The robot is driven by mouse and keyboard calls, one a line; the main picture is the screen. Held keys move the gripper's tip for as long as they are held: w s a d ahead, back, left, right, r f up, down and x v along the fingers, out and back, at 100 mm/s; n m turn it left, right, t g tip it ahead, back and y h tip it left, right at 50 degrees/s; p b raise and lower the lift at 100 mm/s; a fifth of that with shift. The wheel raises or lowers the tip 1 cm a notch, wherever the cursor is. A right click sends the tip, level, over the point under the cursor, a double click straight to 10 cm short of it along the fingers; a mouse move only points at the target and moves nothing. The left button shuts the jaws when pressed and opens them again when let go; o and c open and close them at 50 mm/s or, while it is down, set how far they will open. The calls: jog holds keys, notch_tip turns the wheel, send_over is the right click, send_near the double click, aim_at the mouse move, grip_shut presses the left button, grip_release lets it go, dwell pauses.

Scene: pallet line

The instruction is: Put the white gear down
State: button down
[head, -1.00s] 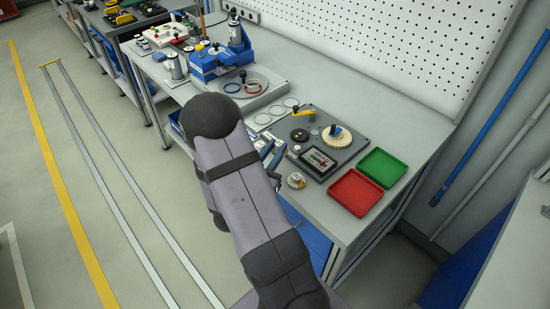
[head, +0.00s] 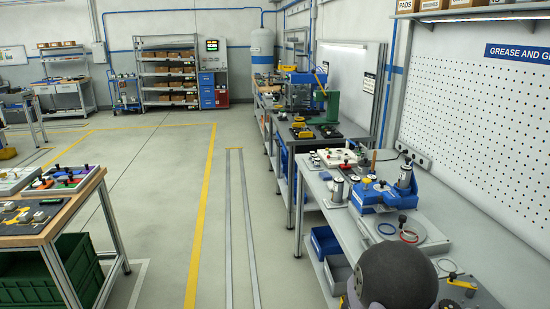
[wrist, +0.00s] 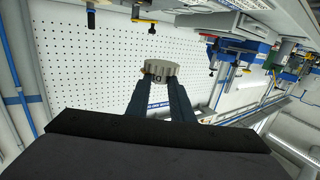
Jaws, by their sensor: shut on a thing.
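The white gear (wrist: 161,69) is in the wrist view, a pale toothed disc with a dark mark on its rim. My gripper (wrist: 160,82) is shut on it, with the gear held between the two dark fingertips. It shows against the pegboard, clear of any surface I can see there. In the head view my gripper and the gear are out of sight; only a dark rounded part of my arm shows at the bottom right.
A workbench (head: 312,200) runs along the right wall under the pegboard (head: 475,110). A wooden-topped bench (head: 85,190) stands left; the floor between is clear.

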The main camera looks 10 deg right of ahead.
jog(key=w+a+r+n+t+y, duration=0.1)
jog(key=w+a+n+t+y, duration=0.65)
jog(key=a, duration=0.55)
jog(key=s+a+f+n+t+y+p, duration=0.1)
jog(key=a+f+n+y, duration=0.3)
jog(key=a+f+y, duration=0.3)
jog(key=a+f, duration=0.4)
jog(key=a, duration=0.2)
jog(key=shift+a+f+n+y, duration=0.2)
jog(key=shift+a+n+y, duration=0.15)
jog(key=shift+a, duration=0.05)
jog(key=shift+s+t, duration=0.1)
jog(key=shift+t, duration=0.15)
